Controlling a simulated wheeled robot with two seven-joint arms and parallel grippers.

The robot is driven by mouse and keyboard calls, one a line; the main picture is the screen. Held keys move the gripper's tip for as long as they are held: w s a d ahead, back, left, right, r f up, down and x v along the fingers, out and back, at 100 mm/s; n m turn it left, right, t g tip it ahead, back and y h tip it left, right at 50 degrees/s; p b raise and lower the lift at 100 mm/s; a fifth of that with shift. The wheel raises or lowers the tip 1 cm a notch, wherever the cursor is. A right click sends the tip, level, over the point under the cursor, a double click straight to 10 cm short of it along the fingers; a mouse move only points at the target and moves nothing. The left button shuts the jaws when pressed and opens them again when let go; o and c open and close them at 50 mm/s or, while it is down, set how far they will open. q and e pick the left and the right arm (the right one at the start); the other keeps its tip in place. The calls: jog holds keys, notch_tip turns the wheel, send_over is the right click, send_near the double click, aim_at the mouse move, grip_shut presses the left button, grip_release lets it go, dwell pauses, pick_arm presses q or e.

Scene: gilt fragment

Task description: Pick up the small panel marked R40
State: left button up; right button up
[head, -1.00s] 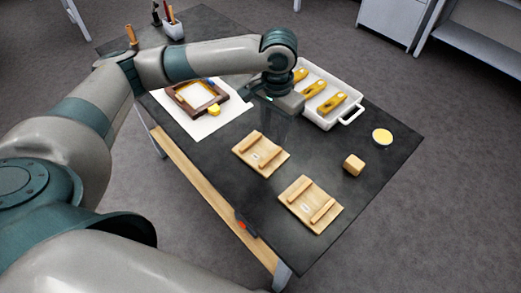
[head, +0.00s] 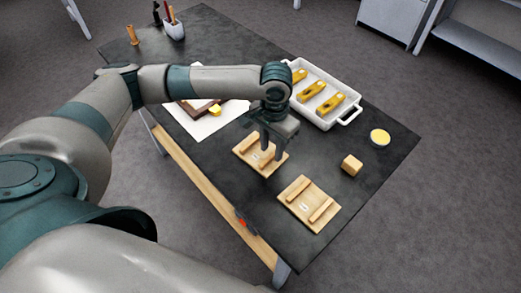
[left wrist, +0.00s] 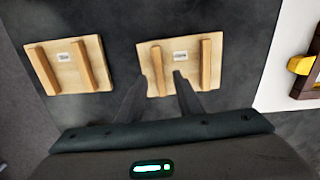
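Two small wooden panels, each with two raised battens and a pale label, lie flat on the dark table. The label writing is too small to read, so I cannot tell which is R40. My left gripper (head: 272,152) is over the farther panel (head: 252,161), pointing down. In the left wrist view the gripper (left wrist: 160,79) is open, its fingertips apart on either side of one batten of that panel (left wrist: 181,57). I cannot tell whether they touch it. The nearer panel (head: 304,207) is also in the left wrist view (left wrist: 64,57). My right gripper is not in view.
A white tray (head: 347,115) with several yellow-handled tools stands behind. A wooden block (head: 352,165) and a round yellow-topped dish (head: 380,137) are at the right. A brown frame (head: 193,108) and yellow block (head: 215,111) lie on white paper.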

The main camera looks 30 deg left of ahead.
pick_arm(q)
jog(key=shift+f, duration=1.1)
grip_shut()
